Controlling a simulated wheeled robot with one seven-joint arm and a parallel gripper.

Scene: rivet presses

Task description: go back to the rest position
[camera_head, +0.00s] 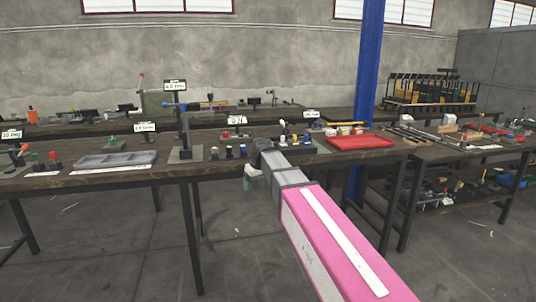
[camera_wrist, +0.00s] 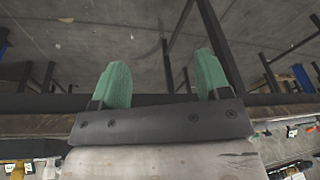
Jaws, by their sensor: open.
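My gripper (camera_wrist: 160,85) shows in the wrist view with two green fingers spread wide apart and nothing between them. Past the fingers, the wrist view shows the concrete floor and dark table legs. In the head view my gripper (camera_head: 249,182) hangs at the front edge of the middle workbench (camera_head: 128,182), at the end of my pink arm. The fingers look small there, and the wrist hides part of the bench behind it.
A grey tray (camera_head: 115,160) and a red tray (camera_head: 360,141) lie on the bench, with a rivet press (camera_head: 184,125) between them. Several small parts stand near the wrist. A blue column (camera_head: 368,60) rises behind. The floor (camera_head: 120,255) in front looks clear.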

